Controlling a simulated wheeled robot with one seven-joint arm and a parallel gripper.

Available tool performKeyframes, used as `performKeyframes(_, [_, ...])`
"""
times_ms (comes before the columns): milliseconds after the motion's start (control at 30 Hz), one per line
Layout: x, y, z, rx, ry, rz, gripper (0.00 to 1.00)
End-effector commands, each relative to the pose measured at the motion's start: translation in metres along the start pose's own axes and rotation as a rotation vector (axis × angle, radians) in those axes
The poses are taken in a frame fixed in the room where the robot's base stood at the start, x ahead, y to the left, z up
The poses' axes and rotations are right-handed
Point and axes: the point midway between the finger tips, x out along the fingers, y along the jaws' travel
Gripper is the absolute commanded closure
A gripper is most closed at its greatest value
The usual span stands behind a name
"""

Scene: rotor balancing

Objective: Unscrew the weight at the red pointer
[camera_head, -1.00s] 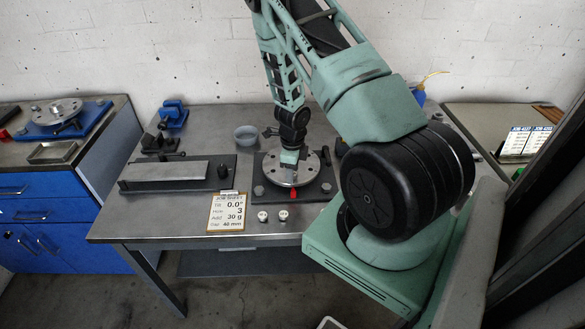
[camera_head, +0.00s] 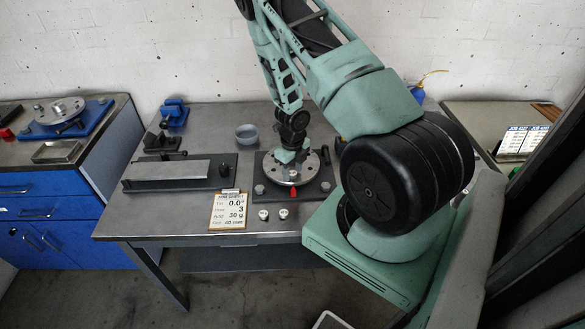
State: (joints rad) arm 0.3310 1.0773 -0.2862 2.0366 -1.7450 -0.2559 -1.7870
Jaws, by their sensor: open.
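The rotor (camera_head: 311,163) is a round grey metal disc with holes, lying on a dark square base plate (camera_head: 318,190) on the bench. The red pointer (camera_head: 283,187) is at the front edge of the disc. My gripper (camera_head: 292,172) points down over the front part of the disc, just behind the pointer. It is open. A small light round piece, which may be the weight, shows just under the fingertips, but it is too small to tell whether they touch it.
Two small weights (camera_head: 273,215) stand on the bench's front edge by a job sheet (camera_head: 228,210). A grey plate fixture (camera_head: 165,175) lies left, a grey bowl (camera_head: 247,134) behind. A second rotor (camera_head: 60,110) sits on the blue cabinet. Bare bench lies front left.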

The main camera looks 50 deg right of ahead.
Motion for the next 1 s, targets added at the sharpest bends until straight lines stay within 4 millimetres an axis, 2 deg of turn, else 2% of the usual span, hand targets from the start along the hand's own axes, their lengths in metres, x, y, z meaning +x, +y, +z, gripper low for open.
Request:
performKeyframes(33, [0.0003,-0.0001,0.0000,-0.001,0.000,0.000,0.55])
performKeyframes(67, [0.0003,-0.0001,0.0000,-0.001,0.000,0.000,0.60])
performKeyframes(200, [0.0003,-0.0002,-0.0001,-0.002,0.000,0.000,0.97])
performKeyframes(367, [0.0022,-0.0002,0.0002,-0.031,0.000,-0.001,1.00])
performKeyframes(467, [0.0064,-0.0007,0.0009,-0.166,-0.003,-0.002,1.00])
performKeyframes(1000, [0.0042,-0.0008,0.0009,-1.382,-0.002,-0.004,1.00])
